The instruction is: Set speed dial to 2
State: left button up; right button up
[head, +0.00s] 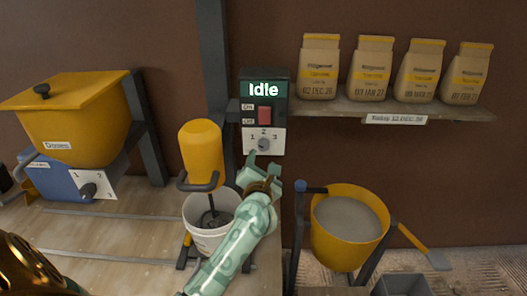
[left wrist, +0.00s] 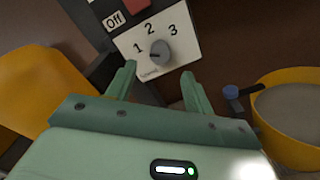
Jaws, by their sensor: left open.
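The speed dial (head: 264,143) is a grey round knob on a white plate marked 1, 2 and 3, low on the dark control box. In the left wrist view the dial (left wrist: 160,53) has a dark mark that seems to face left, but I cannot tell its setting surely. My left gripper (head: 262,171) is just below and in front of the dial. In the left wrist view its open fingers (left wrist: 159,74) point at the plate, one on each side below the dial, with nothing between them. My right gripper is not in view.
The box has a display reading Idle (head: 264,89) and a red On/Off switch (head: 264,115). A yellow mixer (head: 201,150) over a white bucket (head: 200,240) stands left. A yellow tub (head: 335,245) stands right. Several bags (head: 318,68) sit on a shelf above.

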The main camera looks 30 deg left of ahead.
aim_at(263, 148)
pick_arm(q)
jog(key=b+x, duration=0.1)
jog(key=x, duration=0.6)
jog(key=c, duration=1)
